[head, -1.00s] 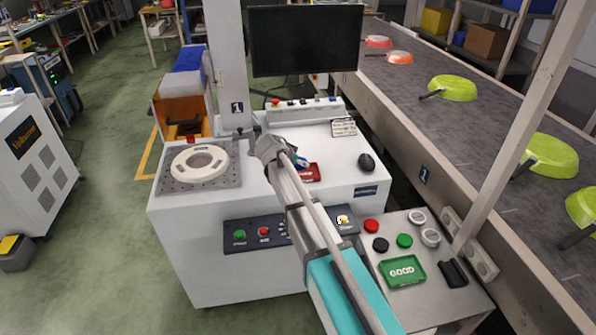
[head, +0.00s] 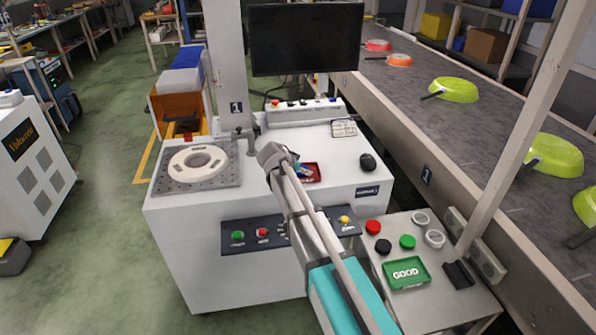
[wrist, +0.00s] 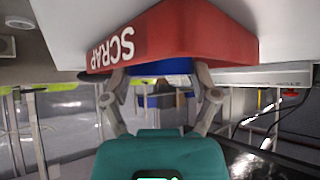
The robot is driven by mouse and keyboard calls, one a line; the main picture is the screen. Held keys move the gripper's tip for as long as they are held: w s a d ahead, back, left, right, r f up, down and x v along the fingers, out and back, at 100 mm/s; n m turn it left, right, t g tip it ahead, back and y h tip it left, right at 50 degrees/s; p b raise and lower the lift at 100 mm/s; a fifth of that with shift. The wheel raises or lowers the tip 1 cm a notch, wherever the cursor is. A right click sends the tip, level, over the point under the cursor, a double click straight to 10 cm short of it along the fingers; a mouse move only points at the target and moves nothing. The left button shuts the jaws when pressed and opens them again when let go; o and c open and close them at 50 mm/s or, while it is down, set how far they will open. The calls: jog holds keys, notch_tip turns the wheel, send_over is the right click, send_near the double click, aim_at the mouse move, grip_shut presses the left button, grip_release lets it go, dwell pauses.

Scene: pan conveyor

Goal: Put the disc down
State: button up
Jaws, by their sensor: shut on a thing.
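My gripper (head: 294,166) reaches over the white machine top, at the red tray marked SCRAP (head: 314,174). In the wrist view my gripper (wrist: 160,74) has its two fingers on either side of a blue disc (wrist: 158,67), shut on it. The red SCRAP tray (wrist: 190,38) fills the top of that view, close behind the disc. In the head view only a small blue patch of the disc (head: 303,171) shows beside the fingers. I cannot tell whether the disc touches the tray floor.
A green GOOD tray (head: 405,273) sits on the side table with red, black, green and grey round pieces. The conveyor (head: 480,140) carries pans.

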jog(key=shift+f, duration=0.15)
jog(key=o, duration=1.1)
jog(key=shift+c, duration=0.2)
jog(key=shift+p+v, duration=0.65)
jog(key=shift+v, duration=0.3)
jog(key=p+v, duration=0.5)
jog(key=v, duration=0.3)
jog(key=shift+d, duration=0.1)
jog(key=shift+p+v, duration=0.95)
jog(key=shift+v, duration=0.25)
jog(key=shift+w, duration=0.1)
